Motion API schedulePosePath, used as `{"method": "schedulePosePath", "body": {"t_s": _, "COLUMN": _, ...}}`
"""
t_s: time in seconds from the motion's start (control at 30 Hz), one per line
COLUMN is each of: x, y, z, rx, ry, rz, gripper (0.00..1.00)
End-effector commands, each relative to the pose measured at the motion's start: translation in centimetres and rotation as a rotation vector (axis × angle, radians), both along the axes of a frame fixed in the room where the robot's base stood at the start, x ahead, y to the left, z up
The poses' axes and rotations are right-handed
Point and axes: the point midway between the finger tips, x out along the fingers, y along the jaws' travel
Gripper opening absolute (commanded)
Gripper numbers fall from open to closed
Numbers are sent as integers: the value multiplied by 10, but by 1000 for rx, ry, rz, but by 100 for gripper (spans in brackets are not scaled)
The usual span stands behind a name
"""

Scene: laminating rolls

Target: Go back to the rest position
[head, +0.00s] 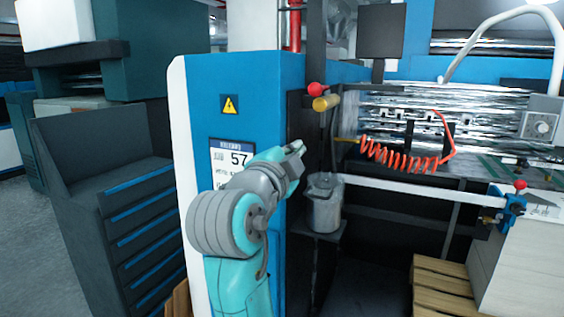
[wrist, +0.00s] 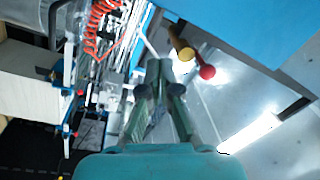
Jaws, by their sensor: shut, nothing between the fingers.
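My gripper shows in the wrist view (wrist: 159,68), its two dark green fingers drawn together at the tips and empty. In the head view my teal and grey arm reaches up in front of the blue machine cabinet (head: 243,85), and its end points toward the machine's dark side. The gripper's fingers are hard to make out there. A red ball knob (head: 316,89) and a yellow knob (head: 325,103) stick out above and right of the arm's end. In the wrist view the yellow knob (wrist: 183,51) and red knob (wrist: 206,72) lie just right of the fingertips.
A metal pot (head: 324,205) sits on a small bracket close right of the arm. A red coiled hose (head: 405,160) hangs before shiny rollers. A white bar (head: 430,193) crosses to a blue clamp (head: 512,207). A drawer cabinet (head: 140,235) stands left; a wooden pallet (head: 440,280) lies lower right.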

Motion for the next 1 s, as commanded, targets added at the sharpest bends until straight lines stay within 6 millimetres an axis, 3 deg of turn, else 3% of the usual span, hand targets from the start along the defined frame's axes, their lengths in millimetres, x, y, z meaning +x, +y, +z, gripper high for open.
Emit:
{"method": "schedulePosePath", "body": {"t_s": 0.03, "x": 4, "y": -3, "z": -25, "rx": -49, "ry": 23, "rz": 9, "gripper": 0}}
{"method": "schedulePosePath", "body": {"t_s": 0.1, "x": 7, "y": -5, "z": -55, "rx": -114, "ry": 48, "rz": 29, "gripper": 0}}
{"method": "schedulePosePath", "body": {"t_s": 0.47, "x": -2, "y": -25, "z": -204, "rx": -412, "ry": 170, "rz": 138, "gripper": 0}}
{"method": "schedulePosePath", "body": {"t_s": 0.77, "x": -45, "y": -50, "z": -317, "rx": -608, "ry": 259, "rz": 237, "gripper": 0}}
{"method": "schedulePosePath", "body": {"t_s": 1.0, "x": -98, "y": -72, "z": -393, "rx": -729, "ry": 317, "rz": 314, "gripper": 0}}
